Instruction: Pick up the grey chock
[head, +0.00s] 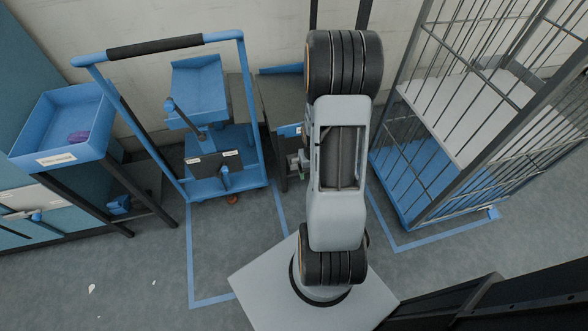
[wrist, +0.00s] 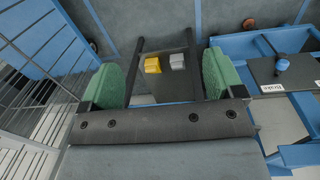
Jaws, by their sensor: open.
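The grey chock (wrist: 177,61) is a small light-grey block on a dark flat surface (wrist: 170,88) in the wrist view. A yellow block (wrist: 152,65) sits just left of it with a small gap. My gripper (wrist: 164,80) is open, with green pads on its two fingers. Both blocks appear between the pads in the picture, and neither pad touches them. The grey chock is nearer the right pad.
A blue trolley (head: 172,185) with a black handle stands left of my arm. A wire cage (head: 424,215) with a blue base stands on the right. A blue tray (head: 40,146) is at the far left. Open grey floor (head: 140,265) lies at the front left.

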